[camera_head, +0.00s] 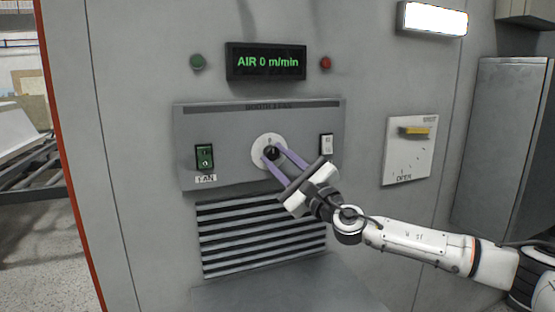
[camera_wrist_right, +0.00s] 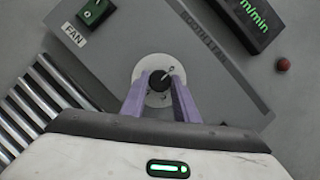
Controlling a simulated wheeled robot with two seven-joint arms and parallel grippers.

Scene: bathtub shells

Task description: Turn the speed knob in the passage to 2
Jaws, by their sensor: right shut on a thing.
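The speed knob (camera_head: 271,152) is a small black knob on a round white dial (camera_head: 257,148), in the middle of a grey control panel (camera_head: 225,130). My right gripper (camera_head: 272,154) reaches it from the lower right, with its two purple fingers shut on the knob's sides. In the right wrist view, the knob (camera_wrist_right: 158,79) sits between the fingertips (camera_wrist_right: 159,84), on the white dial (camera_wrist_right: 155,62). The dial's marks are too small to read, and the fingers hide part of it. The display (camera_head: 267,62) above reads "AIR 0 m/min". My left gripper is out of view.
A green switch (camera_head: 205,156) labelled FAN is left of the dial, and a white switch (camera_head: 326,145) is close on its right. A vent grille (camera_head: 260,235) is below. A white plate with a yellow handle (camera_head: 415,131) is further right.

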